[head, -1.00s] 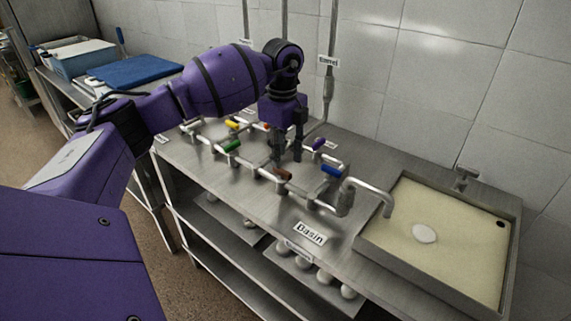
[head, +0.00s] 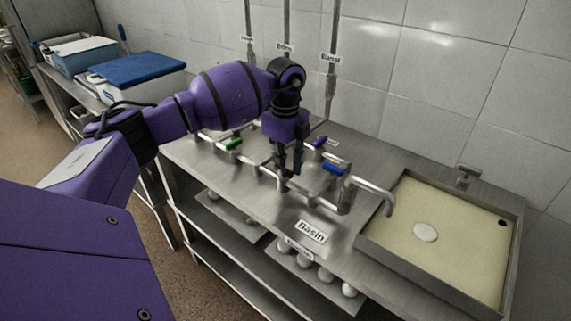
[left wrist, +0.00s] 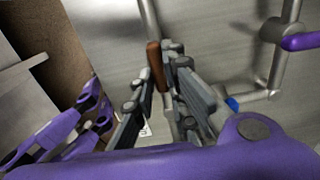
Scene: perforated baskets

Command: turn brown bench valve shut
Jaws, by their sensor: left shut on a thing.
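The brown bench valve handle (left wrist: 156,66) shows in the left wrist view between the fingers of my left gripper (left wrist: 168,88). In the head view my left gripper (head: 289,172) points down at the pipework on the steel bench, and its fingers hide the brown handle there. The gripper is shut on the brown handle. In the left wrist view the handle lies roughly in line with the pipe above it. My right gripper is in neither view.
Green (head: 233,144), purple (head: 320,141) and blue (head: 333,169) valve handles sit on the pipes around the gripper. A spout (head: 377,196) reaches over the basin (head: 368,240) at the right. Tiled wall stands behind the bench.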

